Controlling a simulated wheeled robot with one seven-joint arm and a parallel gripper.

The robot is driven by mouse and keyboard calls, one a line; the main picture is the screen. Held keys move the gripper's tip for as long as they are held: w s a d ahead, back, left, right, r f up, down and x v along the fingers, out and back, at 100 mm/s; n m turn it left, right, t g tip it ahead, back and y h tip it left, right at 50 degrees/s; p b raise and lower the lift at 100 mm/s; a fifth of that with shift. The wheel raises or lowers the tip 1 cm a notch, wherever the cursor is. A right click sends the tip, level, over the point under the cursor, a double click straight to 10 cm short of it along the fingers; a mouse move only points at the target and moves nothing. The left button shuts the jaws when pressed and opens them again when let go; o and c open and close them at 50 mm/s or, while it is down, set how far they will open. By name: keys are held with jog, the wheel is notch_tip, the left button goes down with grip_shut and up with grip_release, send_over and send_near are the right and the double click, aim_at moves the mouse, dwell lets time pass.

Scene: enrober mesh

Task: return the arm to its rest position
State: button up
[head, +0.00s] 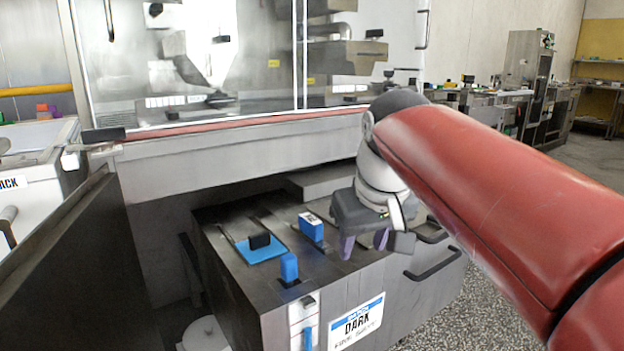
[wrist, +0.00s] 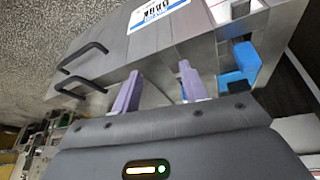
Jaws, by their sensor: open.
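My gripper (head: 364,245) hangs from the red and white arm in the head view, above the right part of the top of a steel unit (head: 235,290) labelled DARK. Its two purple fingers point down and stand apart, with nothing seen between them. In the wrist view my gripper (wrist: 160,68) also shows both fingers spread and empty, with the unit's steel surface beyond. I cannot tell the exact gap between the fingertips and the unit.
On the unit are a blue block (head: 311,227), a blue plate with a black knob (head: 261,241) and a blue upright handle (head: 289,267). Black pull handles (head: 433,263) stick out at its right. A glazed machine (head: 240,150) rises behind. Speckled floor (head: 495,308) is open at right.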

jog(key=s+d+f+m, duration=0.2)
jog(key=s+d+f, duration=0.1)
jog(key=s+f, duration=0.4)
jog(key=s+d+f+m+t+p, duration=0.1)
jog(key=s+d+f, duration=0.3)
jog(key=s+f, duration=0.4)
jog(key=shift+s+d+m+h, duration=0.15)
jog(key=shift+d+m+h, duration=0.1)
jog(key=shift+m+h, duration=0.2)
